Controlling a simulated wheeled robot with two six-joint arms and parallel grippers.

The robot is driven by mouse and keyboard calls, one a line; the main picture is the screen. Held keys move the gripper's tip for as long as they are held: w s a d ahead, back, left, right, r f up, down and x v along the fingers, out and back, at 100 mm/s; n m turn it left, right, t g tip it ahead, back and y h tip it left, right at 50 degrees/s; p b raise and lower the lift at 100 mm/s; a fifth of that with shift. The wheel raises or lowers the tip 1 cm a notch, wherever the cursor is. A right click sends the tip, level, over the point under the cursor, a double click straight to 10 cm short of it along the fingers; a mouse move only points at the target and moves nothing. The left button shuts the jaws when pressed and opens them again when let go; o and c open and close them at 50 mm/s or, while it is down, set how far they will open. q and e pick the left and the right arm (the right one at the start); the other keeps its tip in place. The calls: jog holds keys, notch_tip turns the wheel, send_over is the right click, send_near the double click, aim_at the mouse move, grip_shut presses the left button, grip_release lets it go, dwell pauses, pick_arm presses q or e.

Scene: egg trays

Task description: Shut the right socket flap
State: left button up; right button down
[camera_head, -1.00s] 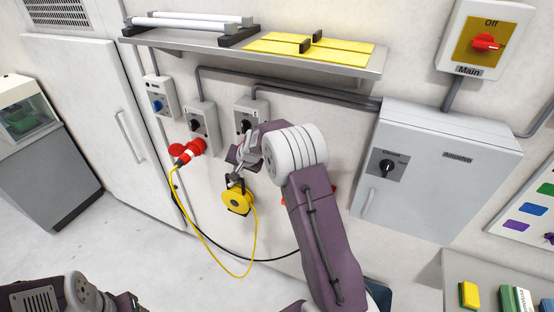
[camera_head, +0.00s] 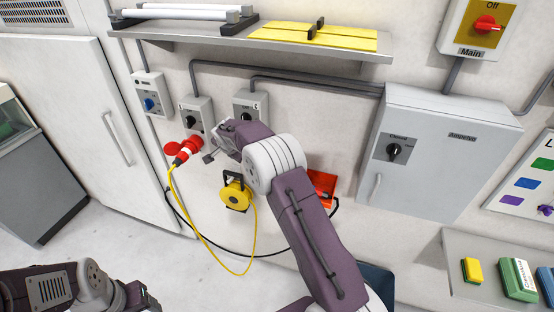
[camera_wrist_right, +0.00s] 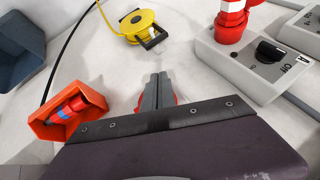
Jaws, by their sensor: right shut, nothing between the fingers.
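The right socket box (camera_head: 250,103) is grey with a black knob and hangs on the wall in the head view. Its lower part is hidden behind my right wrist. My right gripper (camera_head: 208,157) is shut and empty, in front of the wall between the two socket boxes. In the wrist view the shut fingers (camera_wrist_right: 156,92) cover most of a red part (camera_wrist_right: 172,98), seemingly the flap or socket; whether they touch it I cannot tell. The left socket box (camera_head: 194,116) holds a red and white plug (camera_head: 184,152); it also shows in the wrist view (camera_wrist_right: 250,66). My left gripper (camera_head: 143,297) is at the bottom left, its fingers unclear.
A yellow cable reel (camera_head: 236,196) hangs below the sockets, its yellow cable looping to the plug. An orange-red open box (camera_head: 322,184) is right of it. A shelf (camera_head: 280,45) is above and a grey cabinet (camera_head: 440,150) to the right.

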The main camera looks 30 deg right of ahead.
pick_arm(q)
jog(key=shift+w+a+f+b, duration=0.1)
jog(key=shift+f+b, duration=0.4)
jog(key=shift+f, duration=0.4)
pick_arm(e)
jog(key=shift+w+m+h, duration=0.3)
jog(key=shift+m, duration=0.1)
pick_arm(q)
jog(key=shift+r, duration=0.1)
pick_arm(e)
jog(key=shift+r, duration=0.1)
pick_arm(q)
jog(key=shift+s+a+r+p, duration=0.25)
jog(key=shift+a+r+p, duration=0.1)
jog(key=shift+r+p, duration=0.3)
pick_arm(e)
jog(key=shift+w+d+r, duration=0.25)
jog(key=shift+w+d, duration=0.05)
jog(key=shift+w, duration=0.05)
pick_arm(q)
jog(key=shift+f, duration=0.15)
